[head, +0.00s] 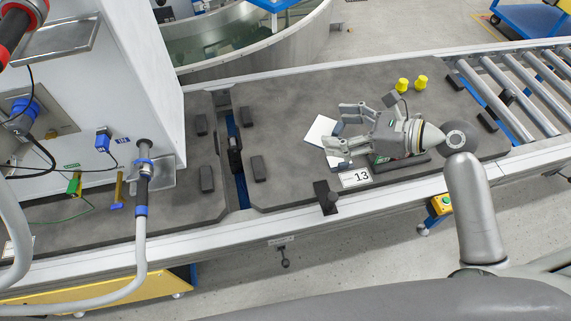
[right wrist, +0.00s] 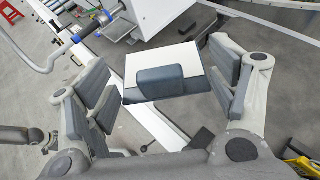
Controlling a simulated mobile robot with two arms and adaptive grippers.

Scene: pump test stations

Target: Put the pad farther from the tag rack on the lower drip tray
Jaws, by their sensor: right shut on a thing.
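My right gripper (head: 338,132) is over the grey worktop right of centre, shut on a pad. The pad (head: 320,131) is a flat white piece with a dark blue-grey band and block; in the right wrist view the pad (right wrist: 180,58) sits between the two fingers (right wrist: 165,88). A metal tray-like plate (head: 163,181) juts from the white cabinet below a hose connector, and another (head: 60,42) juts out higher up; they look like the lower and upper drip trays. Green and yellow tags (head: 75,183) hang at the cabinet's lower left. I cannot make out a second pad. My left gripper is not in view.
A white number plate 13 (head: 355,178) and two yellow knobs (head: 403,84) are near my right gripper. Several dark blocks (head: 259,168) stand on the worktop. A grey hose (head: 140,225) hangs before the cabinet. Roller conveyor (head: 525,90) lies at the right.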

